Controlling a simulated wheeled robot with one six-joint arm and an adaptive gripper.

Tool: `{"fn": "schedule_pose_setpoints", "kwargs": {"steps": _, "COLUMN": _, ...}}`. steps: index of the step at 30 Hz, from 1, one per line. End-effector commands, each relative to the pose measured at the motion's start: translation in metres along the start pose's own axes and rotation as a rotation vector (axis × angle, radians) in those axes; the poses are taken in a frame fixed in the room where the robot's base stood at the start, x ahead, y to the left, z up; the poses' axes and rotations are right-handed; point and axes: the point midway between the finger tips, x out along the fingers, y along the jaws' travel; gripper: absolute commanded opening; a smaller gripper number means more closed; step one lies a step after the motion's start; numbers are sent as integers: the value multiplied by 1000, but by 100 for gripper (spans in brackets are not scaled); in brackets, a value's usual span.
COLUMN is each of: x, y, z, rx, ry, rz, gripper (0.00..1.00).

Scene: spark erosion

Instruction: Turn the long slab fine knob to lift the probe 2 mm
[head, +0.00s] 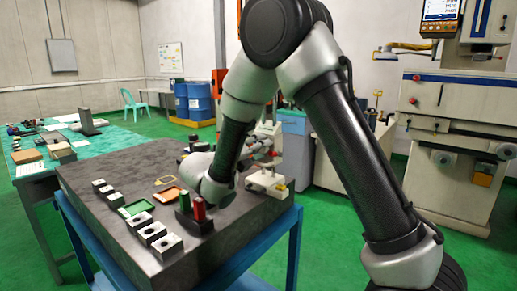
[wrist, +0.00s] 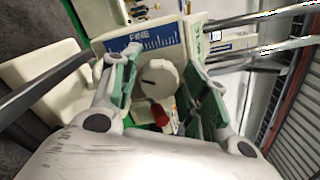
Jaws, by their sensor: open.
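In the wrist view a round pale knob (wrist: 160,77) with a dark pointer mark sits below a blue scale plate (wrist: 146,41) marked FINE. My gripper (wrist: 161,60) is open, with one green-padded finger on each side of the knob. The fingers look apart from it, though the exact depth is hard to judge. A red-tipped part (wrist: 159,114) shows just below the knob. In the head view my arm hides most of the gripper and the knob. A pale stand (head: 268,181) shows at the slab's right edge. The probe is not clearly seen.
The dark slab (head: 110,200) rests on a blue frame (head: 296,245). A large machine (head: 455,125) stands at the right.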

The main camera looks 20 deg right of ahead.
Motion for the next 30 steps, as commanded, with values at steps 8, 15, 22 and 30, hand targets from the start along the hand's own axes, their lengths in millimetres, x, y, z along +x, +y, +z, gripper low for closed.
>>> {"fn": "schedule_pose_setpoints", "kwargs": {"steps": 8, "x": -50, "y": 1, "z": 1, "rx": 0, "ry": -5, "rz": 4, "gripper": 45}}
{"fn": "schedule_pose_setpoints", "kwargs": {"steps": 15, "x": -99, "y": 1, "z": 0, "rx": -1, "ry": -5, "rz": 2, "gripper": 45}}
{"fn": "schedule_pose_setpoints", "kwargs": {"steps": 22, "x": -117, "y": 0, "z": 0, "rx": 0, "ry": 0, "rz": 1, "gripper": 45}}
{"fn": "schedule_pose_setpoints", "kwargs": {"steps": 30, "x": -118, "y": 0, "z": 0, "rx": 0, "ry": 0, "rz": 1, "gripper": 45}}
